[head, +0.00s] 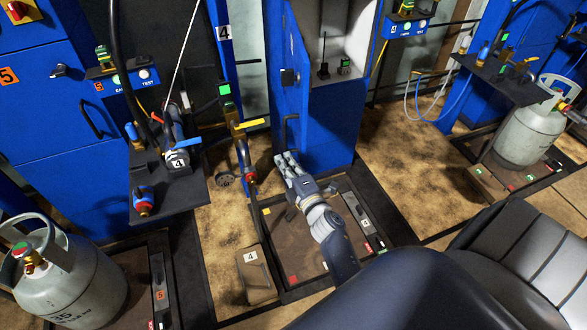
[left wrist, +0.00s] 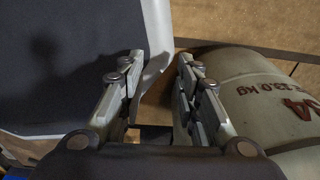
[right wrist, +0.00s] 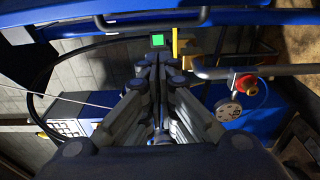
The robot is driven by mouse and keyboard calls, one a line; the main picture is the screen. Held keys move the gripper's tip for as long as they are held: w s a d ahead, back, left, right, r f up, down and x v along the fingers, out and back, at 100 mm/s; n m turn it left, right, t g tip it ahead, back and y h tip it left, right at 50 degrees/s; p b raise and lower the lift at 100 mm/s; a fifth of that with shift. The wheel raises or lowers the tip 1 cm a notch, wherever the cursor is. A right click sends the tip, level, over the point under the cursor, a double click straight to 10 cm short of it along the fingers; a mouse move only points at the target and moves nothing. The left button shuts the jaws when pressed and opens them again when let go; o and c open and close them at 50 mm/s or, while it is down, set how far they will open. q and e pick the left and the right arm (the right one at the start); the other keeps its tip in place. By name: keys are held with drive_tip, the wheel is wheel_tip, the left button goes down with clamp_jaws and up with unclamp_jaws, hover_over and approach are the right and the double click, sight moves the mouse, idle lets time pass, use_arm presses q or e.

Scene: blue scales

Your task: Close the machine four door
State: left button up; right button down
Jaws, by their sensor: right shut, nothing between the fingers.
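The machine four door (head: 291,60) is a narrow blue panel in the head view, standing open at the left side of the blue cabinet (head: 335,125). The cabinet's pale inside shows to its right. A dark handle (head: 291,130) is low on the door. My right gripper (head: 284,160) is shut and empty, just below that handle; I cannot tell whether it touches the door. In the right wrist view its fingertips (right wrist: 159,60) meet. My left gripper (left wrist: 157,65) shows only in its wrist view, open and empty, near a gas cylinder (left wrist: 260,95).
Handheld radios (head: 345,64) stand inside the cabinet. Left of the door are a yellow-handled valve (head: 248,124) and a shelf (head: 175,190) marked 4. A floor scale (head: 290,245) lies beneath my right gripper. Gas cylinders stand at left (head: 70,285) and right (head: 527,137).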

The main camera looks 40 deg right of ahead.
drive_tip(key=shift+w+d+p, duration=0.2)
drive_tip(key=shift+d+p, duration=0.05)
drive_tip(key=shift+d, duration=0.75)
drive_tip(key=shift+w+d+p, duration=0.2)
drive_tip(key=shift+d+p, duration=0.05)
drive_tip(key=shift+d, duration=0.7)
